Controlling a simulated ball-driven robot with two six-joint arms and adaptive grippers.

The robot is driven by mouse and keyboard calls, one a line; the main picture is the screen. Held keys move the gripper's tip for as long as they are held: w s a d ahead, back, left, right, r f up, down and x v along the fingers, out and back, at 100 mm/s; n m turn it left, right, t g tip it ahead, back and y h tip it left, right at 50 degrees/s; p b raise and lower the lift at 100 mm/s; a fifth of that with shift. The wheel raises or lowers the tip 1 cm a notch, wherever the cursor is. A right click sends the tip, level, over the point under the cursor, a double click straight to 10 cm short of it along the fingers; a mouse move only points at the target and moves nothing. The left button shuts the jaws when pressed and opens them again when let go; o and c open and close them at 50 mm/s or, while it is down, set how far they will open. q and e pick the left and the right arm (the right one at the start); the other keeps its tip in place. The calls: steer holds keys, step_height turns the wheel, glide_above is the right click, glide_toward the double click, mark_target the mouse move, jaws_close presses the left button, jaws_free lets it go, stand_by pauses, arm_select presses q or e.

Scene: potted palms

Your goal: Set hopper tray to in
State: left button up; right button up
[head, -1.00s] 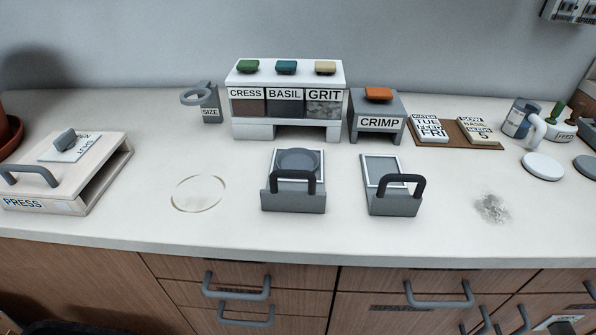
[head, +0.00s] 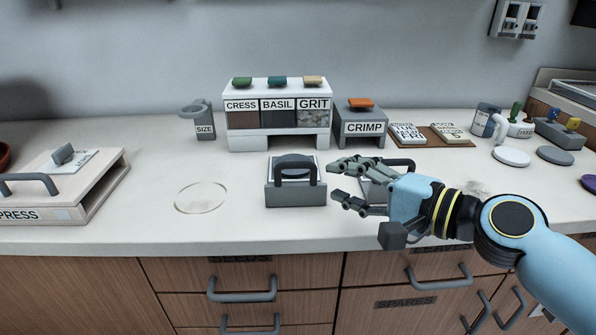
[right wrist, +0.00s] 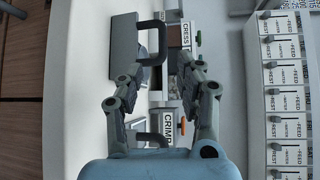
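The hopper block (head: 276,143) stands at the back with CRESS, BASIL and GRIT bins and three coloured knobs on top. A grey tray (head: 295,196) with a dark upright handle and a round seat stands in front of it, apart from the block's lower opening. The same tray shows in the right wrist view (right wrist: 123,40). My right gripper (head: 338,181) is open and empty just right of this tray, its fingers pointing left towards the handle. It also shows open in the right wrist view (right wrist: 161,70). My left gripper is not in view.
A second handled tray (head: 374,190), partly hidden behind my right gripper, stands before the CRIMP block (head: 360,142). The PRESS box (head: 62,190) is at the left. Counter is clear around the faint ring (head: 201,197). Card boards, cups and discs stand at the right.

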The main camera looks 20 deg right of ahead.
mark_target(301, 168)
steer(key=x, duration=1)
steer(key=shift+w+a, duration=0.15)
steer(key=shift+w, duration=0.2)
jaws_close()
steer(key=shift+w, duration=0.1)
